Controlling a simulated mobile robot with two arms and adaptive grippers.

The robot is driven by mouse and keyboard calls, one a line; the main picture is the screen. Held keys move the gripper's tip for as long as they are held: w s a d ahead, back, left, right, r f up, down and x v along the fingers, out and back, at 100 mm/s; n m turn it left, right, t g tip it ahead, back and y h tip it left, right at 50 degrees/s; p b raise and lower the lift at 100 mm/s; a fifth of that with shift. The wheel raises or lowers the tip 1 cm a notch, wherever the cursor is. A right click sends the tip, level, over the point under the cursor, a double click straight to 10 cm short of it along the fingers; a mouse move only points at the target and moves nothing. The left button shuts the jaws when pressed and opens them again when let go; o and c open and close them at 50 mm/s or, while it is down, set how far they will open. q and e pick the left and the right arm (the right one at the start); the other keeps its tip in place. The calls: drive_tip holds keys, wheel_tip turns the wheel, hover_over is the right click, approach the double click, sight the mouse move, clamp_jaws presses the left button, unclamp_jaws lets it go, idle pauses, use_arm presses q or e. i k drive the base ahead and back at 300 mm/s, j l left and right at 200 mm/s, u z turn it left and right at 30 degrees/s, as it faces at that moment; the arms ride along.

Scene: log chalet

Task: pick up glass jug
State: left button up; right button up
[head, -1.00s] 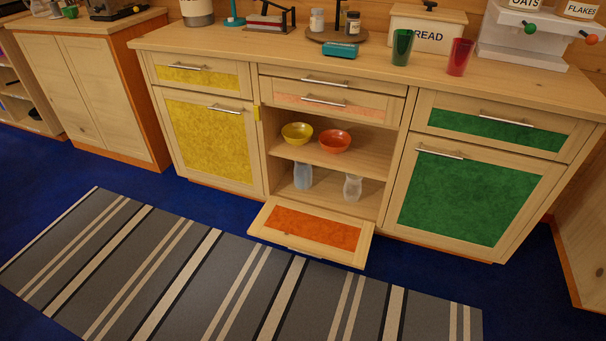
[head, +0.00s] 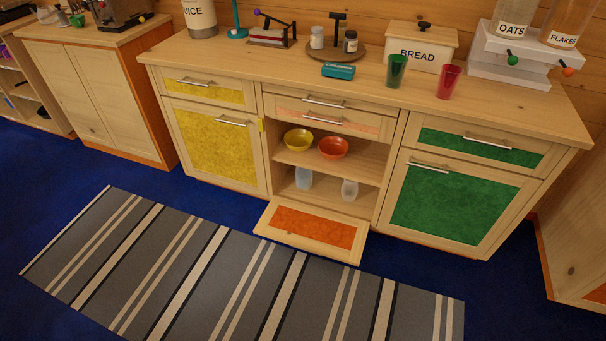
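Two pale, see-through glass vessels stand upright on the lower shelf of the open middle cabinet. The left vessel (head: 304,179) is bluish and the right vessel (head: 349,190) is clearer with a narrower neck. Either could be the glass jug; they are too small to tell which. The cabinet's orange-panelled door (head: 312,228) is folded down in front of the shelf opening. Neither of my grippers is in view.
A yellow bowl (head: 298,139) and an orange bowl (head: 333,147) sit on the shelf above. A green cup (head: 396,71), a red cup (head: 448,82) and a bread box (head: 420,47) stand on the counter. A striped rug (head: 230,275) lies on the blue floor, clear of objects.

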sight(303, 176)
drive_tip(key=i+j, duration=0.15)
drive_tip(key=j, duration=0.2)
drive_tip(key=i+j+z, duration=0.1)
drive_tip(key=j, duration=0.3)
drive_tip(key=i+j, duration=0.25)
drive_tip(key=j, duration=0.15)
drive_tip(key=i+j, duration=0.15)
drive_tip(key=j, duration=0.2)
drive_tip(key=z, duration=0.05)
